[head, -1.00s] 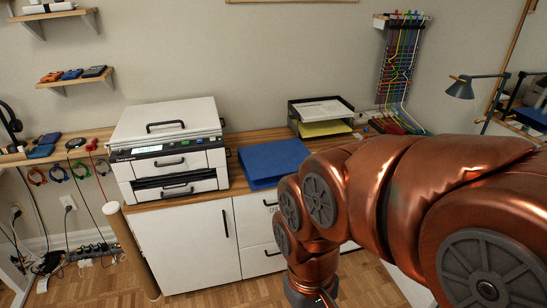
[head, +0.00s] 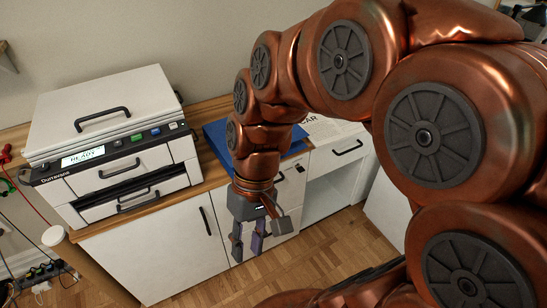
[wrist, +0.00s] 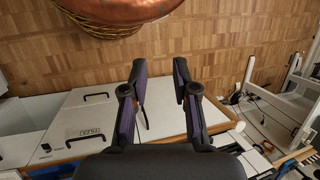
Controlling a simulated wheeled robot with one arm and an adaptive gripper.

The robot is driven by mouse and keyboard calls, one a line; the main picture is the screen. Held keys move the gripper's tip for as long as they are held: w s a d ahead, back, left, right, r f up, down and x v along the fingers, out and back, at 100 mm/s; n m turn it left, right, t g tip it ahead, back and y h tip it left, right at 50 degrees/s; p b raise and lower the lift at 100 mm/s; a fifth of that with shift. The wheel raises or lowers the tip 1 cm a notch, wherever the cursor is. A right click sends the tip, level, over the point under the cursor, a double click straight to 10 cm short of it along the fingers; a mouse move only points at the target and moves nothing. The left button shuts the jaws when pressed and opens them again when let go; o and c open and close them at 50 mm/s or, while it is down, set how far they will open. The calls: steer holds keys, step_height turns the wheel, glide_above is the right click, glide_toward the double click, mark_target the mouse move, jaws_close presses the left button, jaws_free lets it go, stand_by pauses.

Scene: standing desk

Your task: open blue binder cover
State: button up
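The blue binder (head: 213,139) lies flat on the wooden desktop, right of the printer in the head view. My arm hides its middle, and only its left and right parts show. I see no raised cover. My gripper (head: 247,243) points down in front of the cabinet doors, nearer to me than the binder and below desktop height. Its two fingers are apart with nothing between them, as the wrist view also shows (wrist: 160,75). The binder does not show clearly in the wrist view.
A white printer (head: 110,135) stands left of the binder. White cabinets (head: 155,248) are below the desktop. Open wooden floor (head: 315,257) lies in front.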

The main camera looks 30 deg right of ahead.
steer(key=w+d+f+m+t+y+b, duration=0.1)
steer(key=w+d+f+t+y+b, duration=0.2)
steer(key=w, duration=0.4)
steer(key=w+d+f+m+y+b, duration=0.1)
steer(key=w+f+y+b, duration=0.2)
steer(key=w, duration=0.4)
steer(key=w+d+f+m+t+y+b, duration=0.1)
steer(key=w+d+f+t+y+b, duration=0.15)
steer(key=w+b, duration=0.35)
steer(key=w+d+f+m+t+b, duration=0.2)
steer(key=w+d+f+t, duration=0.15)
steer(key=d, duration=0.55)
steer(key=w+d+f+m+t+b, duration=0.2)
steer(key=d+f+t, duration=0.15)
steer(key=d, duration=0.55)
steer(key=w+d+f+m+t+b, duration=0.2)
steer(key=d+f+t, duration=0.15)
steer(key=d, duration=0.55)
steer(key=shift+r+x, duration=0.15)
steer(key=shift+x, duration=1.1)
steer(key=shift+r+x, duration=0.15)
steer(key=shift+x, duration=1.1)
steer(key=shift+r+x, duration=0.2)
steer(key=shift+x, duration=1.05)
steer(key=shift+a, duration=0.1)
steer(key=shift+c, duration=0.3)
jaws_close()
